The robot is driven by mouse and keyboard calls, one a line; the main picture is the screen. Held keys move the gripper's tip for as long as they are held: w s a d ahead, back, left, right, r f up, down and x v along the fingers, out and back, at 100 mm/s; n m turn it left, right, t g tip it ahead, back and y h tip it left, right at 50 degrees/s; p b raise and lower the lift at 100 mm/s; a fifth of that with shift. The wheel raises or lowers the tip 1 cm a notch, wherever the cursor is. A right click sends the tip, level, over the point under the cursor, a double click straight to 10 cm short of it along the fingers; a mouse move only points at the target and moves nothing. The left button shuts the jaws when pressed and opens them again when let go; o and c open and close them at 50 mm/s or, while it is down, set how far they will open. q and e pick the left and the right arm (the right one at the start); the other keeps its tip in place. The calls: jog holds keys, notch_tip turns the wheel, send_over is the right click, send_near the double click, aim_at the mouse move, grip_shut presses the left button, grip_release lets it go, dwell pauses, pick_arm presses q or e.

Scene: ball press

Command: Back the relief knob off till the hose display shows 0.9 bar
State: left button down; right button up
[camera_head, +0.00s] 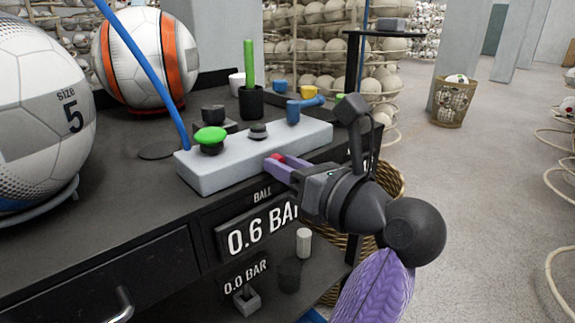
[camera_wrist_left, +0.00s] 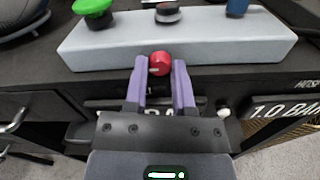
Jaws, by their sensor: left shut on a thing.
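The red knob (camera_wrist_left: 160,63) sits on the front face of the light grey control block (camera_head: 253,160). A small red part of it (camera_head: 276,157) shows in the head view. My left gripper (camera_wrist_left: 163,75) has its two purple fingers on either side of the knob and is shut on it; in the head view, the gripper (camera_head: 283,162) reaches the block's front from the right. In the wrist view, a display at the right (camera_wrist_left: 285,108) reads 1.0 BAR; its label is partly cut off, seemingly HOSE. My right gripper is not in view.
The ball display (camera_head: 260,227) reads 0.6 BAR, and a lower display (camera_head: 245,280) reads 0.0 BAR. A green button (camera_head: 210,136), grey knob (camera_head: 258,131) and blue fitting (camera_head: 293,112) stand on the block. Two balls, one size 5 (camera_head: 40,110), stand at left.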

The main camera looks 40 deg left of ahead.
pick_arm(q)
jog(key=n+b, duration=0.4)
jog(key=n, duration=0.1)
jog(key=c, duration=0.6)
grip_release()
jog(key=shift+o, duration=0.8)
